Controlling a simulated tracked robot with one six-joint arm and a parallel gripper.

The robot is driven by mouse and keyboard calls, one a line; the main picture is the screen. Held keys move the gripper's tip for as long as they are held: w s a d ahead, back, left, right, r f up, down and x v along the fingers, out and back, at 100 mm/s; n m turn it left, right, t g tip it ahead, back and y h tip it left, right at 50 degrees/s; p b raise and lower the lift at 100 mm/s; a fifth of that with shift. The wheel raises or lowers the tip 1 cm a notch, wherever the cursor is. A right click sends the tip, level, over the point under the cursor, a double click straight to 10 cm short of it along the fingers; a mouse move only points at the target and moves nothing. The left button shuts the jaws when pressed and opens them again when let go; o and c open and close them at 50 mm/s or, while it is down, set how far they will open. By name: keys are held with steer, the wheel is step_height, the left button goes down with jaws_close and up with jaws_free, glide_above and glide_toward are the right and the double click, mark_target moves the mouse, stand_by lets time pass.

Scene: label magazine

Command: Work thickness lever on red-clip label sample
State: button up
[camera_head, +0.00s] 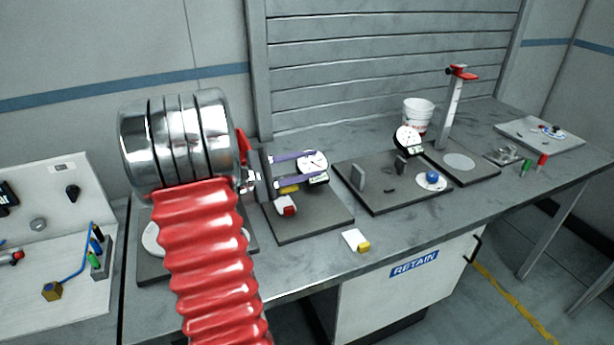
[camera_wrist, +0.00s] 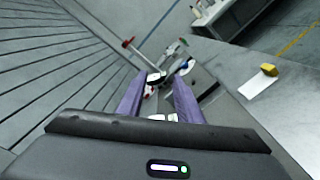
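The red-clip label sample (camera_head: 287,207), a white piece with a red block, sits on a dark base plate (camera_head: 318,222) in the head view. A round white dial gauge (camera_head: 313,162) stands over that plate. My gripper (camera_head: 308,168) has two purple fingers, held level above the sample and beside the dial. In the wrist view the fingers (camera_wrist: 160,76) are apart, with nothing visibly clamped between them. A small yellow part (camera_head: 290,189) shows just under the lower finger; I cannot tell whether it is the thickness lever. My fingers partly hide the gauge.
A yellow-clip label (camera_head: 352,239) lies near the front bench edge. To the right stand a second plate with a dial (camera_head: 408,140) and blue knob (camera_head: 432,176), a white cup (camera_head: 418,112), and a tall red-topped post (camera_head: 453,105). A panel stands at left.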

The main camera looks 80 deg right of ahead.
steer(key=shift+r, duration=0.15)
steer(key=shift+w+a, duration=0.2)
steer(key=shift+w, duration=0.05)
steer(key=c, duration=0.3)
steer(key=w+a+t, duration=0.2)
steer(key=w+a, duration=0.1)
steer(key=a, duration=0.1)
steer(key=w+a+t, duration=0.2)
steer(key=w+a, duration=0.2)
steer(key=a, duration=0.1)
steer(key=w+a+t, duration=0.2)
steer(key=w+a, duration=0.1)
steer(key=a, duration=0.1)
steer(key=shift+w+a+f+n+y, duration=0.15)
steer(key=shift+w+f+n+y, duration=0.15)
steer(key=shift+w+f+y, duration=0.1)
jaws_close()
steer(key=w+a+n+t+y, duration=0.1)
steer(key=w+a+t, duration=0.3)
steer(key=a, duration=1)
steer(key=w+a+n+t+y, duration=0.2)
steer(key=w+a+t+y, duration=0.2)
steer(key=a, duration=1)
steer(key=w+a+n+t+y, duration=0.1)
steer(key=w+a+t+y, duration=0.2)
steer(key=a, duration=1.1)
steer(key=w+t, duration=0.2)
steer(key=t, duration=0.2)
steer(key=shift+w+f, duration=0.25)
steer(key=shift+w, duration=0.05)
